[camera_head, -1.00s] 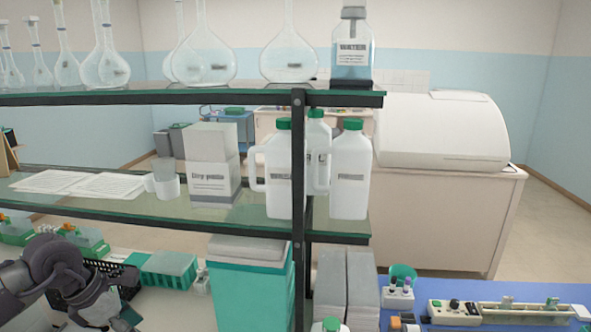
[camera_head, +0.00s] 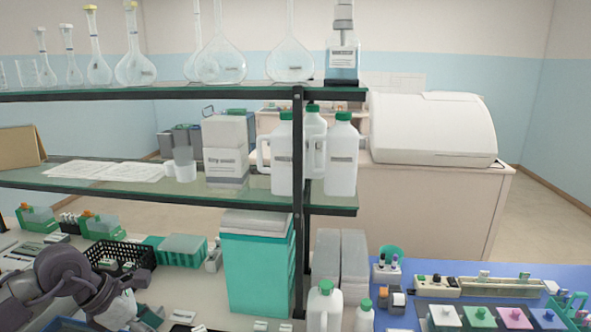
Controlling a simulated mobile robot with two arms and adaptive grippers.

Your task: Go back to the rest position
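My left arm comes in at the lower left of the head view, over the white bench. Its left gripper (camera_head: 143,318) is low in the picture, near the bottom edge. Its fingers are small and partly cut off, so I cannot tell whether they are open or shut. It is in front of a black basket (camera_head: 120,257). My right gripper is not in view.
A glass shelf (camera_head: 230,200) with white jugs (camera_head: 341,160) stands above the bench on a dark post (camera_head: 298,200). A teal box (camera_head: 258,270) stands below. On the right, a blue mat (camera_head: 470,270) carries several coloured staining containers (camera_head: 478,317).

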